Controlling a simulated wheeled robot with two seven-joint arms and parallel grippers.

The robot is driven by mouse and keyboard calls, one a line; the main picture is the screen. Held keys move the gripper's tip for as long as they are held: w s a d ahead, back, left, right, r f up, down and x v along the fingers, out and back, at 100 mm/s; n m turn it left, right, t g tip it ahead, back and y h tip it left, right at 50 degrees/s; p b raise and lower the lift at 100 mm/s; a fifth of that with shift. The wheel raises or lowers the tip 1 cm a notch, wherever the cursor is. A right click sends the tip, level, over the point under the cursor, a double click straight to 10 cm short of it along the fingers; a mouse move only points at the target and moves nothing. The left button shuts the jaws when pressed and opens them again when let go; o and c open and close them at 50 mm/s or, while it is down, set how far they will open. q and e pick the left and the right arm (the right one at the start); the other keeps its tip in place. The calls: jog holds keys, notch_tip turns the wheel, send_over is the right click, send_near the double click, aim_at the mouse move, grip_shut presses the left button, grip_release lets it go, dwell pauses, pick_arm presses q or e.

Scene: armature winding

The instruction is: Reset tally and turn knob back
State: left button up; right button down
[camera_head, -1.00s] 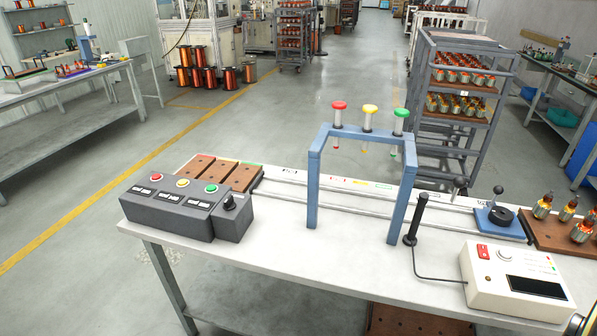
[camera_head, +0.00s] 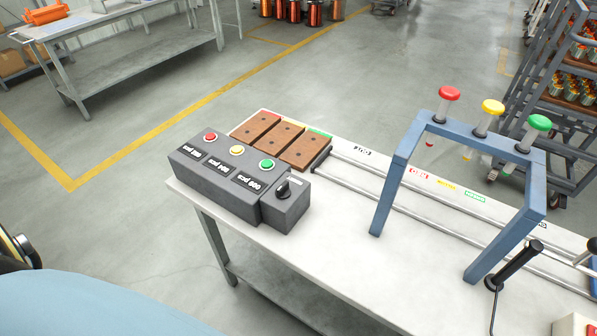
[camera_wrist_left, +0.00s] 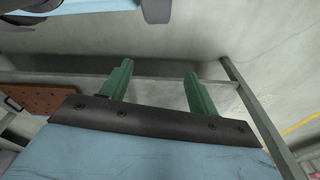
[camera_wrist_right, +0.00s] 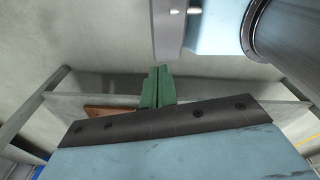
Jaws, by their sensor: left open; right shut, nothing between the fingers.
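A dark grey tally box (camera_head: 217,186) stands at the left end of the white table in the head view. Its top carries a red button (camera_head: 210,137), a yellow button (camera_head: 237,150) and a green button (camera_head: 266,164). Three counter windows sit below the buttons, their digits too small to read surely. A black knob (camera_head: 284,188) is on the lower block at the box's right end. My left gripper (camera_wrist_left: 158,82) is open and empty in the left wrist view. My right gripper (camera_wrist_right: 157,82) is shut and empty in the right wrist view. Neither gripper shows in the head view.
Brown trays (camera_head: 279,139) lie behind the box. A blue frame (camera_head: 461,135) with red, yellow and green plungers straddles the rails to the right. A black handle (camera_head: 518,261) stands near it. The white table (camera_head: 330,240) is bare in front of the frame's left leg.

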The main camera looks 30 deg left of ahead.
pick_arm(q)
jog(key=w+d+r+m+h+p, duration=0.1)
jog(key=w+d+r+m, duration=0.1)
jog(key=w+r, duration=0.6)
jog(key=w+d+r+m+t+p, duration=0.1)
jog(key=w+d+r+p, duration=0.3)
jog(key=r, duration=0.9)
jog(key=w+d+r+m+h+b, duration=0.1)
jog(key=w+r+m, duration=0.1)
jog(key=w+r, duration=0.65)
notch_tip(320, 180, up, 23)
jog(key=m+g+y+p, duration=0.1)
jog(key=m+g+y, duration=0.15)
jog(key=m, duration=0.85)
send_over(282, 185)
notch_tip(282, 185, down, 13)
jog(key=shift+r, duration=0.15)
